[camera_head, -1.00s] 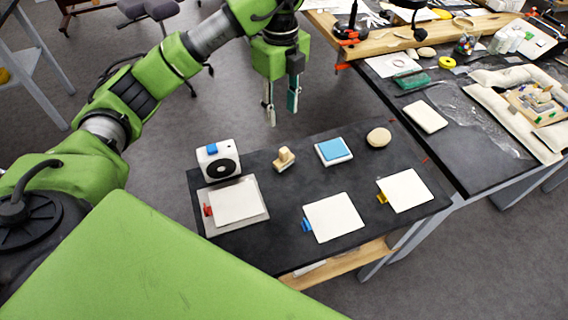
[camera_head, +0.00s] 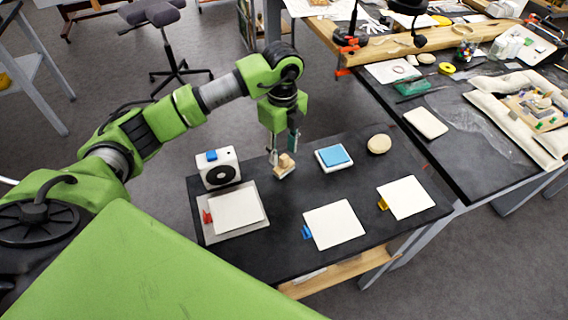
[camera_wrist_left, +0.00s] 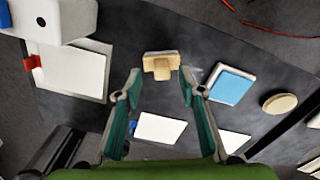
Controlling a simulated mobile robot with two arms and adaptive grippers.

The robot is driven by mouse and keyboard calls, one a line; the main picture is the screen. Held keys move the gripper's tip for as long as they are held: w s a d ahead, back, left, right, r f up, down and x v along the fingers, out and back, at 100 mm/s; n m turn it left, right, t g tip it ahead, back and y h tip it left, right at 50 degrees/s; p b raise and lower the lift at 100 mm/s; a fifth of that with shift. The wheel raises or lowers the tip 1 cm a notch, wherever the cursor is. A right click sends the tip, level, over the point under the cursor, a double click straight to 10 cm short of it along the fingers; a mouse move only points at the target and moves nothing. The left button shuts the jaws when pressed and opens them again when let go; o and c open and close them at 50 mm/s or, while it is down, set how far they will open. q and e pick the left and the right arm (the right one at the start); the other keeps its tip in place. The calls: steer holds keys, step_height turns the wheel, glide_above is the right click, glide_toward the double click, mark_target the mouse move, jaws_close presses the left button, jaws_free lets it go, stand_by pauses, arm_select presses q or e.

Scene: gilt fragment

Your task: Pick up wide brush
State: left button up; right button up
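The wide brush (camera_head: 284,168) is a small pale wooden block with a raised handle, on the dark table between the white box and the blue pad. In the left wrist view the brush (camera_wrist_left: 161,65) lies just beyond and between the fingertips. My left gripper (camera_head: 282,153) points down over the brush, with one finger at each side of its handle in the head view. It is open and empty in the left wrist view (camera_wrist_left: 160,82). I cannot tell whether the fingers touch the brush. My right gripper is not in view.
Close by are a white box with a black disc (camera_head: 220,168), a blue-topped pad (camera_head: 335,155) and a round tan disc (camera_head: 379,144). White sheets with coloured clips lie nearer, one by the blue clip (camera_head: 335,225). A cluttered workbench (camera_head: 465,140) stands at right.

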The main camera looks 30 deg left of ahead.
mark_target(284, 156)
arm_select(q)
steer(key=shift+w+f+p, duration=0.1)
steer(key=shift+f+p, duration=0.4)
steer(key=shift+f, duration=1.4)
jaws_close()
steer(key=shift+r, duration=0.15)
steer(key=shift+r+b, duration=0.2)
steer(key=shift+b, duration=0.1)
step_height(284, 156, up, 2)
steer(key=shift+w+r+b, duration=0.1)
steer(key=shift+w+b, duration=0.05)
steer(key=shift+b, duration=0.65)
steer(key=s+d+r+b, duration=0.2)
steer(key=s+d+r, duration=0.8)
steer(key=shift+s+r, duration=0.1)
